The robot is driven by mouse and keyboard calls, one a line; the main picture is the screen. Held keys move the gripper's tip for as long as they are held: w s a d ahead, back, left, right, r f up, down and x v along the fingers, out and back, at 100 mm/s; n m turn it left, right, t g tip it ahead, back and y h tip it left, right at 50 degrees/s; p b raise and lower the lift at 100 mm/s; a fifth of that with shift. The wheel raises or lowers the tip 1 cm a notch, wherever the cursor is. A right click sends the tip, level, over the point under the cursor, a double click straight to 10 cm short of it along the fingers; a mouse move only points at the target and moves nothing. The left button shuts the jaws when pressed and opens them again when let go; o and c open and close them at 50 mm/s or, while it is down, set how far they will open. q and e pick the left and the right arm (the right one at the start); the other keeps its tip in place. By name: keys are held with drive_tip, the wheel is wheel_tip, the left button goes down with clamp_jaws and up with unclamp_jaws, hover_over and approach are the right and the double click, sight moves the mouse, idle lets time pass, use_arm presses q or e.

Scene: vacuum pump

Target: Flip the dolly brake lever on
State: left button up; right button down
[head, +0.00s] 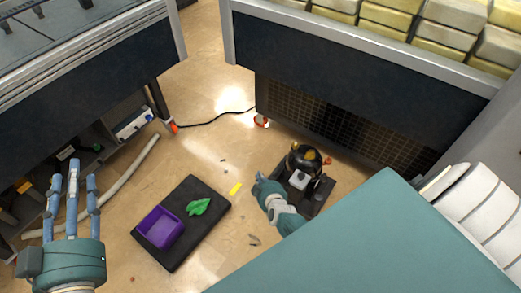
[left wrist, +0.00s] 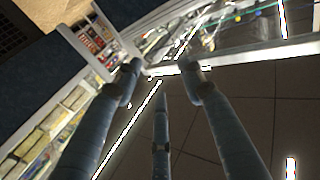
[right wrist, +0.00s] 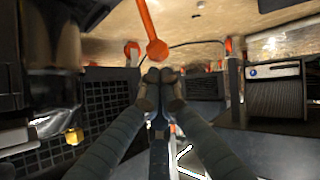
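An orange-red lever (right wrist: 151,32) with a rounded end hangs in from the top of the right wrist view; I take it to be the dolly brake lever. My right gripper (right wrist: 160,75) has its fingertips together, just below the lever's rounded end; whether they touch I cannot tell. In the head view my right gripper (head: 262,184) is at the left side of the black pump (head: 303,157), which sits on a low dark dolly (head: 322,193). The lever is not clearly visible there. My left gripper (head: 72,180) is open and empty, fingers spread, at the lower left; its fingers also show in the left wrist view (left wrist: 160,85).
A black mat (head: 183,250) on the floor holds a purple bin (head: 160,228) and a green object (head: 199,206). A yellow piece (head: 236,188) lies nearby. A dark-sided bench (head: 370,88) stands behind the pump. A black cable (head: 213,118) crosses the floor.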

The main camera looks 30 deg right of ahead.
use_arm(q)
drive_tip(key=shift+s+a+f+g+y+p, duration=0.15)
drive_tip(key=shift+f+g, duration=0.2)
drive_tip(key=shift+f, duration=0.45)
drive_tip(key=shift+a+f+g+y+p, duration=0.1)
drive_tip(key=shift+a+f+g+y, duration=0.1)
drive_tip(key=shift+f+g, duration=0.4)
drive_tip(key=shift+s+a+f+g+y+p, duration=0.1)
drive_tip(key=shift+f+g+y, duration=0.05)
drive_tip(key=shift+f, duration=0.8)
use_arm(e)
drive_tip(key=shift+r, duration=0.4)
use_arm(q)
drive_tip(key=shift+d, duration=0.1)
